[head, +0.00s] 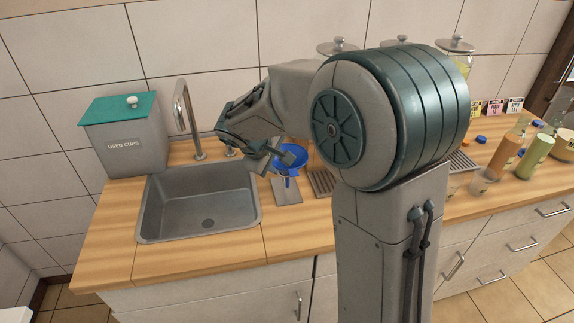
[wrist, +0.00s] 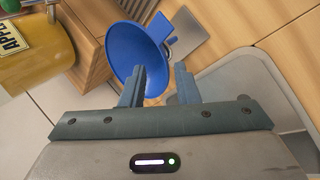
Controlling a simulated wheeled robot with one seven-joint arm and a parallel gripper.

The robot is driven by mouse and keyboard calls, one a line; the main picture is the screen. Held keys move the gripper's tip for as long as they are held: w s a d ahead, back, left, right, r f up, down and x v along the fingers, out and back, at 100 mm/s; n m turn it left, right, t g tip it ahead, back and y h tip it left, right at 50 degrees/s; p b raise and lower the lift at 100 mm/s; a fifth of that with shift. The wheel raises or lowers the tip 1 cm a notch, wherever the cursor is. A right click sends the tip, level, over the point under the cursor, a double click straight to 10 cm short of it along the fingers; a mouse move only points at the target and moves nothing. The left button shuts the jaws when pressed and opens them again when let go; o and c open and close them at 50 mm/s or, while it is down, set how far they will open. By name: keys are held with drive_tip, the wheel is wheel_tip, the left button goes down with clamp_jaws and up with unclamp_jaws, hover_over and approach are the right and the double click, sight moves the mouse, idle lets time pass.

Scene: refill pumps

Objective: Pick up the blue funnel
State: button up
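The blue funnel (head: 291,161) is upright, bowl up and spout down, above a grey metal plate (head: 290,196) just right of the sink in the head view. In the wrist view its round bowl (wrist: 133,52) lies just beyond my fingers, with a blue tab at its right side. My gripper (head: 277,158) is at the funnel's bowl in the head view and partly covers it. In the wrist view my gripper (wrist: 160,82) has its two fingers apart, with a gap between them. The left finger overlaps the bowl's near edge; I cannot tell if it touches.
The sink (head: 200,203) with its tap (head: 188,120) lies left of the funnel. Several bottles, including an orange one (head: 505,152), stand at the right. A yellow labelled container (wrist: 38,55) shows in the wrist view.

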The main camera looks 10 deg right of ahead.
sight(280, 169)
drive_tip(key=x, duration=0.3)
drive_tip(key=p+x, duration=0.1)
drive_tip(key=x, duration=0.1)
drive_tip(key=shift+a+f, duration=0.15)
drive_tip(key=shift+a, duration=0.15)
drive_tip(key=shift+c, duration=0.3)
clamp_jaws()
